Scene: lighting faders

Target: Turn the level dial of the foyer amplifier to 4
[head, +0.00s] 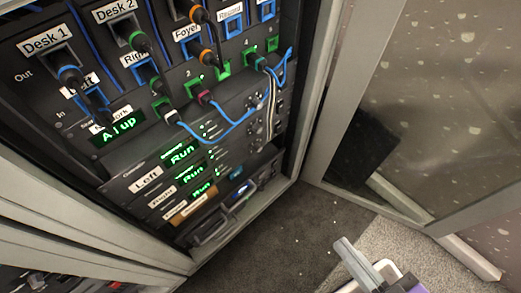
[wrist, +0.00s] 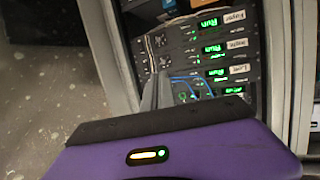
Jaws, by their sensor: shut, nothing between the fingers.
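The foyer amplifier (wrist: 182,33) is the top of three stacked units in the wrist view, where its label appears upside down and its display reads Run. A small round dial (wrist: 160,40) sits at the left end of that row; its pointer and scale are too small to read. In the head view the foyer amplifier's green Run display (head: 201,188) is the lowest of three. My gripper (head: 346,247) is shut and empty, low at the right and apart from the rack. Its grey fingers (wrist: 156,88) also show in the wrist view, covering part of the rack.
The Left (head: 145,179) and Right (head: 162,197) amplifiers are stacked above the foyer one in the head view. Blue cables (head: 225,137) hang near the dials. The rack's grey frame (head: 312,90) and a glazed panel (head: 430,100) stand to the right. Carpet lies open below.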

